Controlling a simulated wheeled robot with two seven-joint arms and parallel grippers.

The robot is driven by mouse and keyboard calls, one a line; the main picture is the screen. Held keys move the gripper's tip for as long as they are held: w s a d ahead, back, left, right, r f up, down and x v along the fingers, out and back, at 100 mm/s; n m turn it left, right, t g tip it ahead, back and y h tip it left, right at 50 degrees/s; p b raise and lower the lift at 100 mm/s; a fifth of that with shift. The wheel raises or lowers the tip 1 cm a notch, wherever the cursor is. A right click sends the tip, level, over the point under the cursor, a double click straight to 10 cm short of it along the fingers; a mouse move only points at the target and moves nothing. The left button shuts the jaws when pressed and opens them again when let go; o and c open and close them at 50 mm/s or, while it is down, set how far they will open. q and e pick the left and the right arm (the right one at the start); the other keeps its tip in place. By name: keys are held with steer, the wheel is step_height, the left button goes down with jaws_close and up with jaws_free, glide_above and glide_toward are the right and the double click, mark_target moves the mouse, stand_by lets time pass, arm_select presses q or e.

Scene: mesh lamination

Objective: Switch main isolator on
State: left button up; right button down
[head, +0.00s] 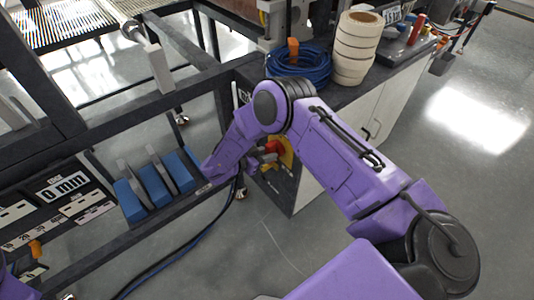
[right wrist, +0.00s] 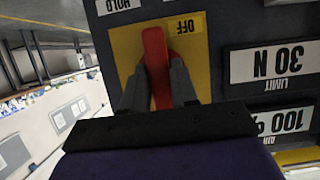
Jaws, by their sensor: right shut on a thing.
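The main isolator is a red handle (right wrist: 154,45) on a yellow plate (right wrist: 120,45) in the right wrist view. An "OFF" label (right wrist: 186,27) reads upside down beside the handle. My right gripper (right wrist: 158,82) has its two dark fingers on either side of the red handle and is shut on it. In the head view the red handle (head: 274,147) and yellow plate (head: 287,154) show on the cabinet's end face, partly hidden by my right arm. My left gripper is out of the picture; only a bit of purple arm shows at the lower left edge.
A "30 N" limit label (right wrist: 271,62) and a "100" label (right wrist: 285,123) sit beside the isolator. A blue cable coil (head: 300,68) and tape rolls (head: 355,48) stand on the cabinet top. Blue blocks (head: 153,184) stand at left. Dark cables (head: 190,245) hang to the floor.

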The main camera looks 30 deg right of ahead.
steer(key=c, duration=1)
jaws_free()
steer(key=shift+o, duration=0.2)
steer(key=b+v, duration=0.1)
steer(key=v, duration=0.9)
steer(key=shift+a, duration=0.25)
steer(key=shift+r, duration=0.15)
